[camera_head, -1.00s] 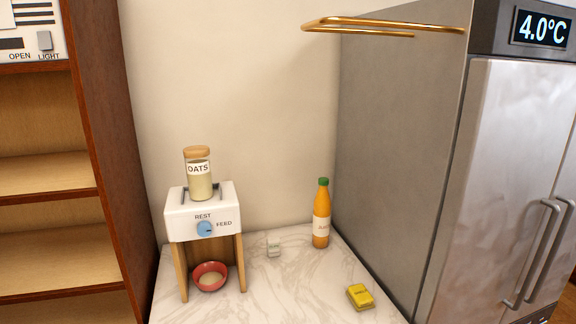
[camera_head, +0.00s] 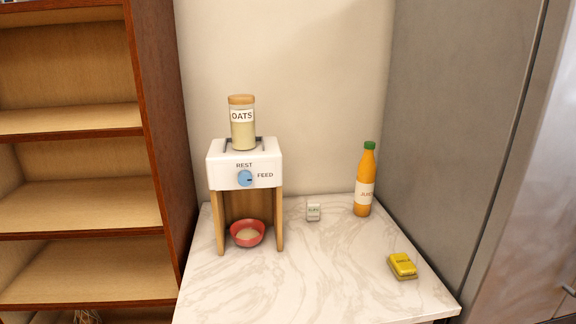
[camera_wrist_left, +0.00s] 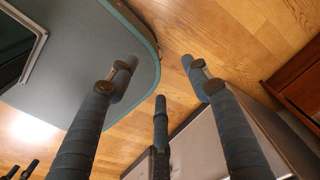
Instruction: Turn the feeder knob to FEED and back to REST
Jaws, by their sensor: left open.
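The feeder (camera_head: 222,174) is a white box on wooden legs, standing on a marble counter. Its blue knob (camera_head: 244,178) is on the front face, with REST printed above it and FEED to its right. A small dark mark on the knob appears to face right, toward FEED. A jar of oats (camera_head: 243,132) stands upright on top. A red bowl (camera_head: 247,240) with pale contents sits underneath, between the legs. My left gripper (camera_wrist_left: 160,90) shows in the left wrist view, open and empty above a wooden floor, away from the feeder. My right gripper is not in view.
An orange juice bottle (camera_head: 364,184), a small white item (camera_head: 313,211) and a yellow block (camera_head: 402,266) stand on the counter (camera_head: 320,275). Wooden shelves (camera_head: 75,120) are at left and a grey fridge (camera_head: 445,140) at right. The counter's front middle is clear.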

